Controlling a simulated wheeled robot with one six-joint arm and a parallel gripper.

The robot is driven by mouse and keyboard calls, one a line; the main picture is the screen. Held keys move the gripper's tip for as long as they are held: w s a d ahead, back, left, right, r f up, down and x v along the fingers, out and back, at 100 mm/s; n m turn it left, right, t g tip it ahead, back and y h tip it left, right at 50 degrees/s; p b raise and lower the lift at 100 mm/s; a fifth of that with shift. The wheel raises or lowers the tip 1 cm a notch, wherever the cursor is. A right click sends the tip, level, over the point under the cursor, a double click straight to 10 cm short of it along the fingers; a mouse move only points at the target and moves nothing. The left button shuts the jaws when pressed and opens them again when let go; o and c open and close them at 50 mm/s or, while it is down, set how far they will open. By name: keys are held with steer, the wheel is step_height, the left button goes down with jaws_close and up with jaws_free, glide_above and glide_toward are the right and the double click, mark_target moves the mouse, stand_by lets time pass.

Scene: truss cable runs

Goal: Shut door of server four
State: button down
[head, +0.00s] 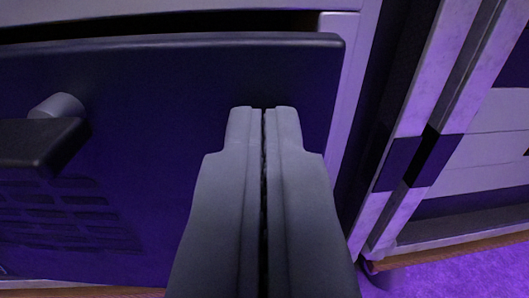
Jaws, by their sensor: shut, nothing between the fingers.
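A dark blue-purple server door (190,90) fills the left and middle of the head view. It has a dark handle (45,140) on a round grey post at its left, and slotted vents (60,215) lower left. A dark gap runs along its top edge, below the pale frame, so the door looks not flush. No number shows on it. My gripper (264,110) is shut and empty, its fingertips in front of the door's right part. I cannot tell whether they touch it.
Pale and dark upright rails (430,130) stand to the right of the door. Beyond them is another pale panelled unit (490,150). A purple-lit floor (460,275) shows at the lower right, with a brown edge along the units' base.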

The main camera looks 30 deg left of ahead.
mark_target(271, 91)
steer(key=w, duration=0.1)
steer(key=w+a+n+g+y, duration=0.1)
steer(key=w, duration=0.1)
steer(key=w+a+y, duration=0.1)
steer(key=shift+w+a+r+n, duration=0.1)
steer(key=shift+w+r+n, duration=0.1)
steer(key=shift+n, duration=0.1)
